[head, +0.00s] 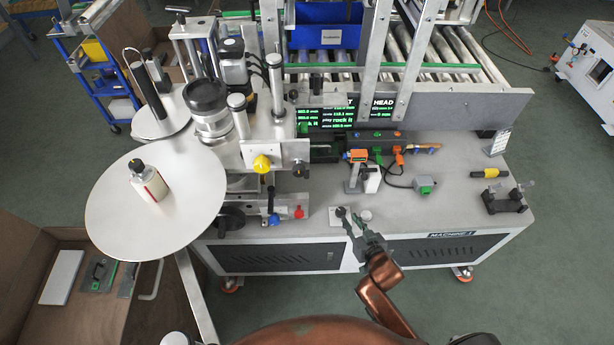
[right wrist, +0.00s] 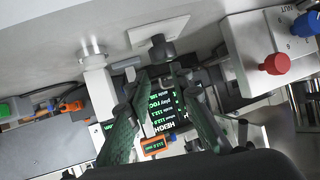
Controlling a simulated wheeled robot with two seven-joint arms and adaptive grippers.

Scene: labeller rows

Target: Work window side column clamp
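My right gripper (head: 352,220) is low over the front edge of the machine top, beside a small light plate (head: 333,217) with a black knob (head: 341,212). In the right wrist view the two green-grey fingers (right wrist: 162,76) stand apart, and the black knob (right wrist: 160,48) shows just beyond their tips; contact cannot be told. A slim post (head: 354,178) with a small orange display (head: 357,155) stands behind the plate. A blue lever (head: 272,218) and a red knob (head: 299,212) sit to the left. No label marks which part is the window side column clamp. My left gripper is out of view.
A short pale cylinder (head: 365,216) stands right beside the gripper. A white block (head: 372,180), a green-topped box with cable (head: 424,185) and a black fixture (head: 505,198) lie farther right. A large round disc (head: 110,215) carrying a bottle (head: 149,182) fills the left.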

